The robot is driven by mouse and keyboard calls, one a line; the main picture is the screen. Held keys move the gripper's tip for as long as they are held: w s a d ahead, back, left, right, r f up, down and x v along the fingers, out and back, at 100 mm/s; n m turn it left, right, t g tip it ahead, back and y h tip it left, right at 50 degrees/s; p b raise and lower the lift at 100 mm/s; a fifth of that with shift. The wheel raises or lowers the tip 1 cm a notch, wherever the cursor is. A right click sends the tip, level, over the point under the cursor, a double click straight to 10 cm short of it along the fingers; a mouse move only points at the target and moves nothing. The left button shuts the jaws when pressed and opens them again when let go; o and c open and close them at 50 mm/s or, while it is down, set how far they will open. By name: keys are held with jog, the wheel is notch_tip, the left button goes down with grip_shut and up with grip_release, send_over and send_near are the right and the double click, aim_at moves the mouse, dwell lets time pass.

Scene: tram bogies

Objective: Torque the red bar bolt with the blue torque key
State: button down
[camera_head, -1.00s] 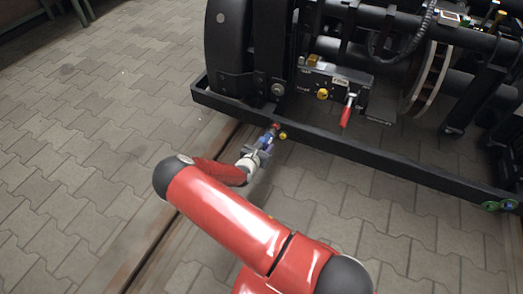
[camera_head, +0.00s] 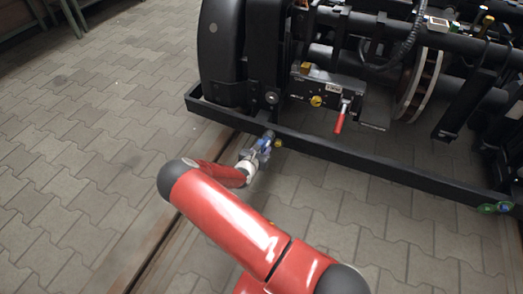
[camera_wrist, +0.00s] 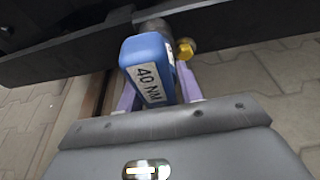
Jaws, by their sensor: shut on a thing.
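My gripper (camera_head: 257,152) is shut on the blue torque key (camera_wrist: 150,65), which carries a "40 NM" label. The purple-grey fingers show on either side of the key in the wrist view. The key also shows in the head view (camera_head: 266,140), with its far end at the black bar (camera_head: 345,160). In the wrist view a grey socket end of the key meets the bar's face. The red bar bolt does not show now; the key's head covers that place. Whether the socket is fully on the bolt, I cannot tell.
A yellow bolt (camera_wrist: 185,48) sticks out of the bar just right of the key. Above the bar is a black box with a red-handled lever (camera_head: 340,118). A green round part (camera_head: 498,207) sits at the bar's right end. Paved floor in front is clear.

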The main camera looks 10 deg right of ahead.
jog(key=shift+r+m+p, duration=0.2)
jog(key=shift+m+p, duration=0.3)
jog(key=shift+p, duration=0.35)
jog(key=shift+f+y, duration=0.15)
jog(key=shift+y, duration=0.15)
jog(key=shift+m+t+p, duration=0.3)
jog(key=shift+m+p, duration=0.1)
jog(key=shift+p, duration=0.1)
jog(key=shift+a+m+y+p, duration=0.1)
jog(key=shift+m+y+p, duration=0.2)
jog(key=shift+m+p, duration=0.3)
jog(key=shift+t, duration=0.3)
